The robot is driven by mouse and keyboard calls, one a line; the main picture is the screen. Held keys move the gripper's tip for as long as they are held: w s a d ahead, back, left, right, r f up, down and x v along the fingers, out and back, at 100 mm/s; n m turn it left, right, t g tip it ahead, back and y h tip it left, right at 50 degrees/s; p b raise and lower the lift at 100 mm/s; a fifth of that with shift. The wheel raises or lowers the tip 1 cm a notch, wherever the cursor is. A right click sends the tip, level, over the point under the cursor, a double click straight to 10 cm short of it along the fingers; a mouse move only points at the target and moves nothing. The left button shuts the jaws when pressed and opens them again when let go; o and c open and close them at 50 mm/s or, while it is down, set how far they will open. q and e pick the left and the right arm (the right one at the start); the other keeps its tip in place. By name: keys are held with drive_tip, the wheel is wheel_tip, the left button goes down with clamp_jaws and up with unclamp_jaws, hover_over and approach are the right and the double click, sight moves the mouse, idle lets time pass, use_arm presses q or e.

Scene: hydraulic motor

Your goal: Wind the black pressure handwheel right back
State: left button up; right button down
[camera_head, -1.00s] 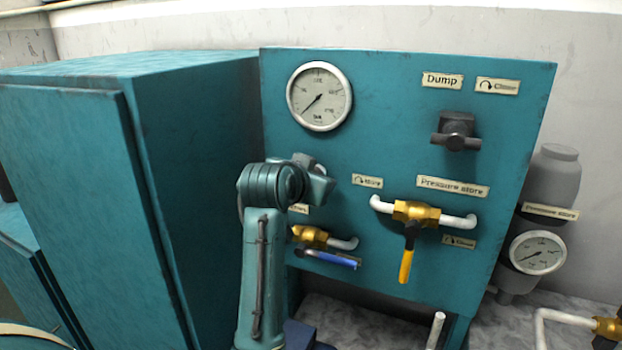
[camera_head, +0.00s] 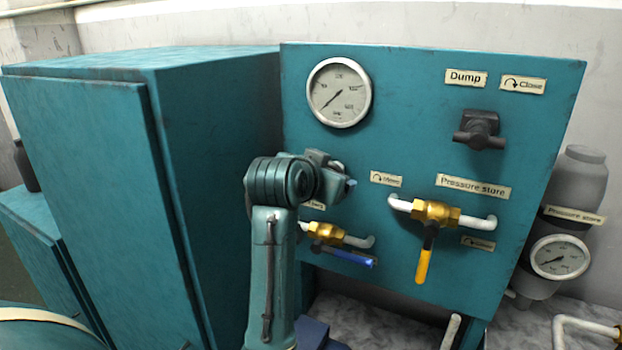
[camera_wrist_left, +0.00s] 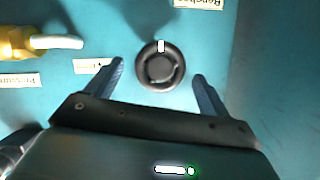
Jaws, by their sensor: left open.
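The black handwheel (camera_wrist_left: 160,66) shows in the left wrist view as a round black knob with a white mark at its upper rim, on the teal panel. My left gripper (camera_wrist_left: 157,69) is open, with one blue finger on each side of the wheel. Gaps show between fingers and wheel; whether they are level with it in depth I cannot tell. In the head view my left gripper (camera_head: 346,180) is at the panel below the large gauge (camera_head: 339,92), and my arm hides the handwheel. My right gripper is not in view.
The panel (camera_head: 410,130) carries a yellow-handled valve (camera_head: 424,255), a blue-handled valve (camera_head: 345,255) just below my gripper, and a black dump handle (camera_head: 479,132). A teal cabinet (camera_head: 90,170) stands at left. A grey pressure vessel (camera_head: 577,185) with a gauge stands at right.

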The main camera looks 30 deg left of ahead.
use_arm(q)
drive_tip(key=v, duration=1)
drive_tip(key=shift+s, duration=0.15)
drive_tip(key=shift+d+f, duration=0.1)
drive_tip(key=s+d+f+m+g+h, duration=0.1)
drive_tip(key=s+f+g, duration=0.3)
drive_tip(key=f, duration=0.9)
drive_tip(key=s+d+f+g, duration=0.2)
drive_tip(key=s+f, duration=0.4)
drive_tip(key=f, duration=0.8)
drive_tip(key=s+d+f+g+h, duration=0.15)
drive_tip(key=s+f+g, duration=0.25)
drive_tip(key=s+f, duration=0.6)
drive_tip(key=w+d+f+t+h, duration=0.2)
drive_tip(key=w+d+f+t, duration=0.2)
drive_tip(key=d+f+t, duration=0.2)
wheel_tip(320, 180, down, 2)
drive_tip(key=shift+f+m+t, duration=0.2)
drive_tip(key=shift+m+t, duration=0.1)
drive_tip(key=shift+m, duration=0.1)
drive_tip(key=shift+c, duration=0.3)
